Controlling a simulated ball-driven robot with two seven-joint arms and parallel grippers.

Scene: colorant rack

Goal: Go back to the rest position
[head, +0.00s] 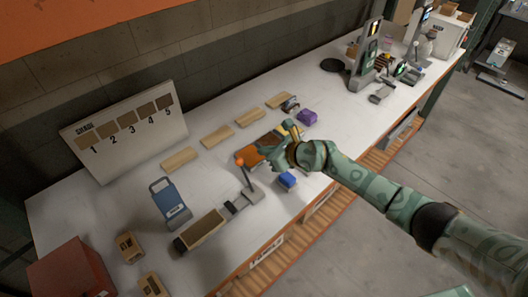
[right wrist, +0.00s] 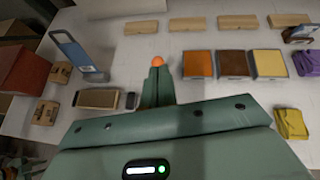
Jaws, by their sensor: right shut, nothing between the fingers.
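My right gripper (head: 285,143) reaches in from the right, over the middle of the white bench. In the right wrist view its fingers (right wrist: 158,88) are together with nothing between them. An orange knob (right wrist: 158,61) shows just beyond the fingertips; I cannot tell whether they touch. In the head view, a lever with an orange top (head: 240,160) stands left of the gripper. An orange block (head: 248,156) lies partly hidden behind the gripper. The right wrist view shows orange (right wrist: 197,64), brown (right wrist: 232,64) and yellow (right wrist: 268,63) blocks in a row. My left gripper is out of view.
Several wooden blocks (head: 218,136) line the back, near a numbered board (head: 125,130). A blue-handled stand (head: 170,200), red box (head: 72,272), purple item (head: 307,117) and blue item (head: 287,180) sit around. Devices (head: 368,60) stand far right. Open floor (head: 400,190) lies in front.

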